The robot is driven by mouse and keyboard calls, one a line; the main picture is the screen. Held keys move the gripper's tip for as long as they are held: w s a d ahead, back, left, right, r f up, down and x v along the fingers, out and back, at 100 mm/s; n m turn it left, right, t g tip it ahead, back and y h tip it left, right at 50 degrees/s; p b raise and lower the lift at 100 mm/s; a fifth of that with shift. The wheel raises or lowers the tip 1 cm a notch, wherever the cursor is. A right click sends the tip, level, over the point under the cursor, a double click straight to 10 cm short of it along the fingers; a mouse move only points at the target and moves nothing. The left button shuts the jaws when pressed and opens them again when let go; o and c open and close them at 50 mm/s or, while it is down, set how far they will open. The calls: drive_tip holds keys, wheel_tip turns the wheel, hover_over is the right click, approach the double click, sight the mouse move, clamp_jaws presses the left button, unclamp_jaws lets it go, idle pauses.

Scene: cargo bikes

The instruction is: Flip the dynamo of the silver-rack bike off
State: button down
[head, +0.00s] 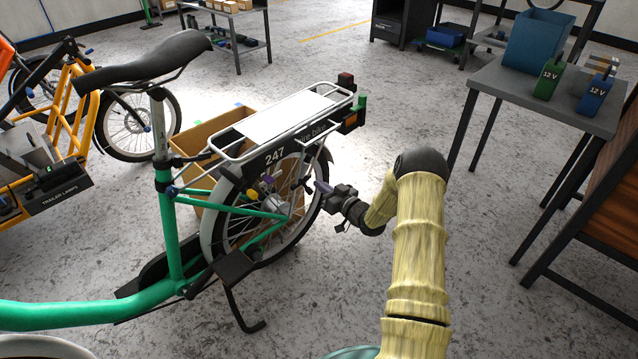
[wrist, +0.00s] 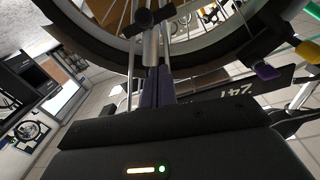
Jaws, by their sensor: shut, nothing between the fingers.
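The silver-rack bike has a green frame and a pale metal rack (head: 285,117) over its rear wheel, with "247" on the dark panel below. A small dark fitting with a short cross lever, seemingly the dynamo (head: 306,185), sits at the near side of the rear wheel. In the wrist view the dynamo (wrist: 151,46) shows as a silver cylinder with a black lever above it, beside the tyre. My gripper (head: 321,187) is shut and empty, its fingertips close to the dynamo. In the wrist view its fingers (wrist: 156,86) point at the cylinder; whether they touch is unclear.
A cardboard box (head: 215,130) stands behind the rear wheel. An orange bike (head: 75,105) is at the left. A grey table (head: 545,98) with a blue bin and 12 V units stands at the right. The floor between bike and table is open.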

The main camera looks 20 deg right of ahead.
drive_tip(key=p+v, duration=0.2)
drive_tip(key=v, duration=0.6)
drive_tip(key=shift+s+f, duration=0.2)
drive_tip(key=shift+f, duration=0.1)
